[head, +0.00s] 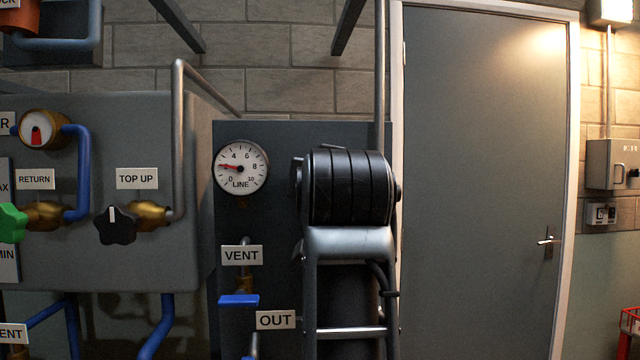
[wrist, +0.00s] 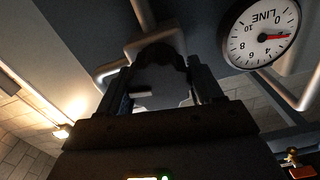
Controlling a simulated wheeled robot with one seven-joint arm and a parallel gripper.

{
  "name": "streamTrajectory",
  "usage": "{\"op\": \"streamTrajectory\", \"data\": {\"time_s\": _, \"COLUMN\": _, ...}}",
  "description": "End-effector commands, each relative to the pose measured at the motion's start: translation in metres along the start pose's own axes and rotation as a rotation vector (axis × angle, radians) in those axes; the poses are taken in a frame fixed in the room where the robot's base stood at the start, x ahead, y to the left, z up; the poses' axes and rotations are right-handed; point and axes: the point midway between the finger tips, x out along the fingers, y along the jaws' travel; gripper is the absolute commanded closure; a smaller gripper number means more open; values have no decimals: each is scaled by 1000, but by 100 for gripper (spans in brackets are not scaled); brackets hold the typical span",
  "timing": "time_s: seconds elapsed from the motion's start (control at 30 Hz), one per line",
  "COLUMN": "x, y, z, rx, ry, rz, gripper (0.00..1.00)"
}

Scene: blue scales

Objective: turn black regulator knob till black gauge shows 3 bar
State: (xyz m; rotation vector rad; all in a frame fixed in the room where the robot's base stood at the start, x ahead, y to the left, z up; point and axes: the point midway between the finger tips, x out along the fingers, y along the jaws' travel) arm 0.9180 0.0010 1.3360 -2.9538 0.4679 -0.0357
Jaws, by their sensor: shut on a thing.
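My gripper (wrist: 160,72) is shut on a dark, lobed knob (wrist: 160,82), which sits between the two fingers in front of a grey pipe fitting. The knob is in deep shadow and its pointer cannot be made out. In the head view my arm covers the gripper and the held knob.
A black star knob (head: 115,225) under the TOP UP label stands on the left panel, beside a green knob (head: 12,222). A blue VENT handle (head: 239,300) sits below the gauge. Grey pipes run near my gripper. A closed grey door (head: 480,180) is to the right.

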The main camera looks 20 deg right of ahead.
Motion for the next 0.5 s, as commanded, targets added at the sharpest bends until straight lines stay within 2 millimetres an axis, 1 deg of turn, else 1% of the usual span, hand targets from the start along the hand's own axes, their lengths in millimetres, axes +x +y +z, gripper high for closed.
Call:
{"op": "streamTrajectory", "data": {"time_s": 0.2, "x": 0, "y": 0, "z": 1, "rx": 89, "ry": -2, "rz": -1, "gripper": 65}}
{"op": "streamTrajectory", "data": {"time_s": 0.5, "x": 0, "y": 1, "z": 1, "rx": 127, "ry": -2, "rz": 0, "gripper": 65}}
